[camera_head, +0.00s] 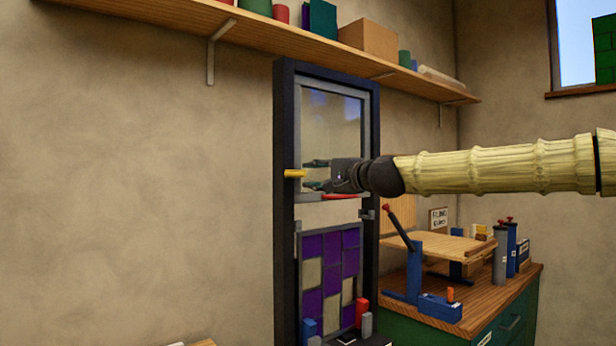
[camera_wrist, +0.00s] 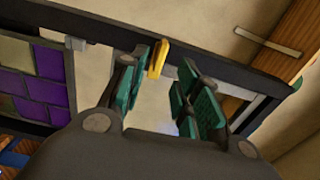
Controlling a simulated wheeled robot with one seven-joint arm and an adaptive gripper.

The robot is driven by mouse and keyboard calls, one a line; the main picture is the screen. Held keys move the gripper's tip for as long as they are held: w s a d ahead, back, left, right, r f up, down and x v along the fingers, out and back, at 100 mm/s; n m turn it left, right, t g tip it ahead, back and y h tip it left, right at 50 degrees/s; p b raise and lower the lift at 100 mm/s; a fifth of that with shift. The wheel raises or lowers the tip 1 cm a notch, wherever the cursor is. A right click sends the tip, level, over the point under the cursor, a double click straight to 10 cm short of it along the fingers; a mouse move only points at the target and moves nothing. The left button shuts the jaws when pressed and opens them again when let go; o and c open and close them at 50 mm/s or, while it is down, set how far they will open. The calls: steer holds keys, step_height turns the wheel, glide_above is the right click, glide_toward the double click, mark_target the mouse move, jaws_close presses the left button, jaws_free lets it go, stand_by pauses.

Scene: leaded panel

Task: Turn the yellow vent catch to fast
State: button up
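The yellow vent catch (camera_head: 294,173) is a short bar on the left upright of the dark frame (camera_head: 285,235) in the head view, lying about level across it. In the wrist view the yellow catch (camera_wrist: 158,59) shows beyond the fingertips, nearer the left finger. My gripper (camera_head: 318,174) is in front of the upper pane, right of the catch in the head view. In the wrist view my gripper (camera_wrist: 165,90) has its green-padded fingers spread with a clear gap between them. Nothing is held. I cannot tell whether the left finger touches the catch.
A red bar (camera_head: 345,196) lies along the bottom of the upper pane. Below is a purple and cream leaded panel (camera_head: 333,265). A wooden shelf (camera_head: 290,38) runs above. A workbench (camera_head: 510,290) with a blue tool (camera_head: 440,306) stands at right. The wall left of the frame is clear.

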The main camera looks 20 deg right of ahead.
steer(key=shift+v, duration=1.9)
